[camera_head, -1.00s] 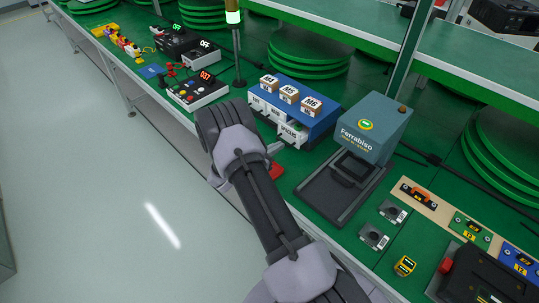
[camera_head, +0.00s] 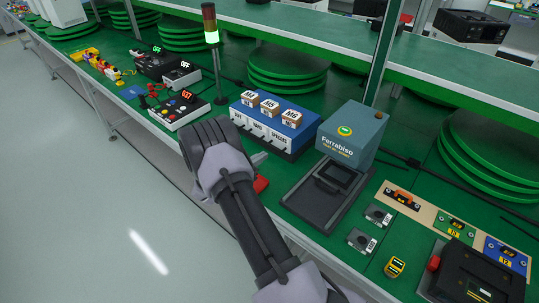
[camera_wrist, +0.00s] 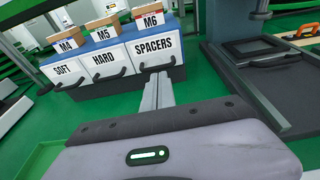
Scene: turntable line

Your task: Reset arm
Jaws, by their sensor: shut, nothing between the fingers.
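My arm reaches over the front edge of the green bench in the head view. My gripper (camera_wrist: 158,95) shows in the wrist view with its light grey fingers together and nothing between them. In the head view its tip (camera_head: 259,158) shows just past the arm, partly hidden by it. The fingers point toward a blue drawer unit (camera_head: 268,141), which also shows in the wrist view (camera_wrist: 184,47). Its white drawers are labelled SOFT, HARD and SPACERS, and boxes marked M4, M5 and M6 stand on top. The fingertips appear just in front of the drawers; contact cannot be told.
A Ferrabiso machine (camera_head: 350,133) with a dark tray (camera_head: 317,207) stands right of the drawers. A control box (camera_head: 178,110) and a signal lamp (camera_head: 210,25) stand left. A red thing (camera_head: 261,184) is partly hidden beside my arm. The floor (camera_head: 80,200) at left is clear.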

